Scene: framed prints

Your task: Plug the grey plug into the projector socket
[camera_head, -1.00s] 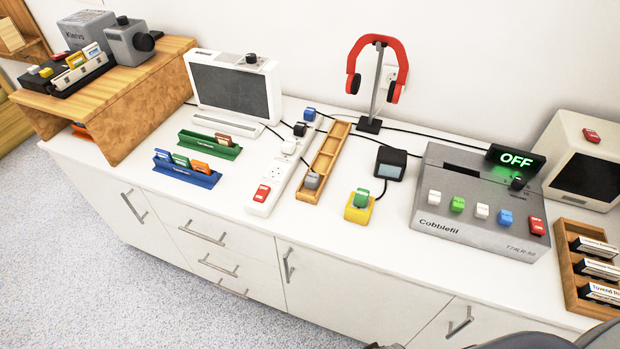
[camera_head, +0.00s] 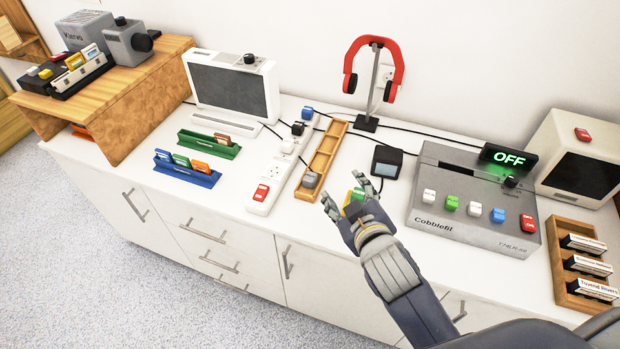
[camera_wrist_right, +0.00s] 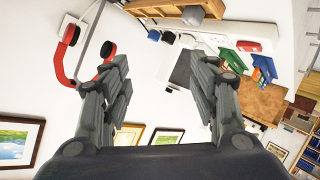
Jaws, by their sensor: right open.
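The grey plug (camera_head: 310,180) sits at the near end of the narrow wooden tray (camera_head: 297,193), beside the white power strip (camera_head: 273,183). The strip has a red switch at its near end and white, black and blue plugs along its far part. A grey projector (camera_head: 130,42) stands on the wooden stand at the far left. I cannot tell which socket is the projector's. My left gripper is not in view.
A small black box (camera_head: 387,161) and the grey Cobblefil machine (camera_head: 470,222) stand to the right. Red headphones (camera_head: 375,60) hang on a stand behind. Green (camera_head: 210,145) and blue (camera_head: 186,170) racks stand left of the strip. Black cables run along the back.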

